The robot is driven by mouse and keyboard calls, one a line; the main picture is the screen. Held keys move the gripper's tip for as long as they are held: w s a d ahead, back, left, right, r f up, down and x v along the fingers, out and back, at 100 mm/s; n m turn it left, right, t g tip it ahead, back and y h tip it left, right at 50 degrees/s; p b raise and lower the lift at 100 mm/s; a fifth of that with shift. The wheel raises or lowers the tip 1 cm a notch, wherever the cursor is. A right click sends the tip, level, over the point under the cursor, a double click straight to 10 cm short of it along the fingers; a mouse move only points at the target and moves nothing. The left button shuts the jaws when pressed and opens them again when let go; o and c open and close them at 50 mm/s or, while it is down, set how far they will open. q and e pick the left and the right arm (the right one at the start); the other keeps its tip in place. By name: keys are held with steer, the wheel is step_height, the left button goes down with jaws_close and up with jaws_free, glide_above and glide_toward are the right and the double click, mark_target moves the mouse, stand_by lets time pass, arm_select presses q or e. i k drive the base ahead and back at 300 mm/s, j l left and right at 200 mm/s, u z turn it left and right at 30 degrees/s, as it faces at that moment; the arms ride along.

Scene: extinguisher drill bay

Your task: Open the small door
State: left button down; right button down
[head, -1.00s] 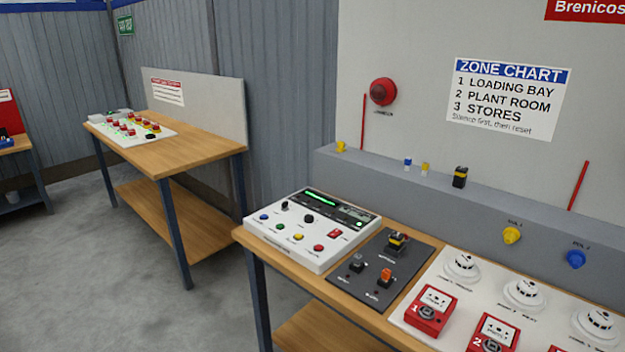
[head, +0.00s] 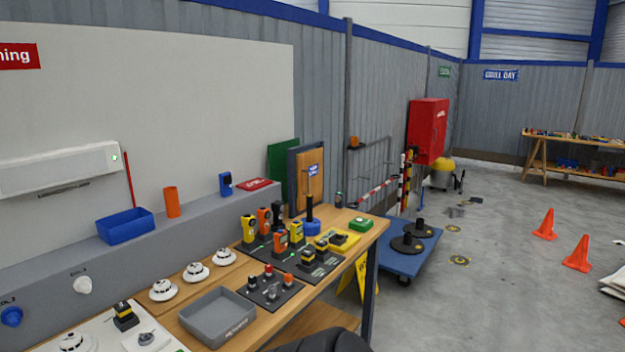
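A small wooden door (head: 314,188) with a blue label stands in a dark frame (head: 292,185) at the far right end of the bench in the head view. It looks flush in its frame, but it is small and seen at a slant, so I cannot be sure it is fully closed. Objects in front hide its lower part, and I cannot make out a handle. Neither gripper's fingers show. A dark rounded shape at the bottom edge seems to be part of my own arm.
The bench (head: 213,264) carries a grey tray (head: 218,318), yellow and orange handheld devices and round white detectors. A blue trolley (head: 398,262) with black weights stands beyond its right end. Orange cones (head: 577,254) stand on the floor at right, with open floor between.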

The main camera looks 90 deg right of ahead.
mark_target(309, 163)
steer(key=z, duration=2.8)
steer(key=i+l+z, duration=0.1)
steer(key=i+l, duration=0.2)
steer(key=l, duration=0.2)
steer(key=i+l+z, duration=0.15)
steer(key=i+l, duration=0.15)
steer(key=l, duration=0.15)
steer(key=i+l+z, duration=0.1)
steer(key=i+l, duration=0.2)
steer(key=l, duration=0.15)
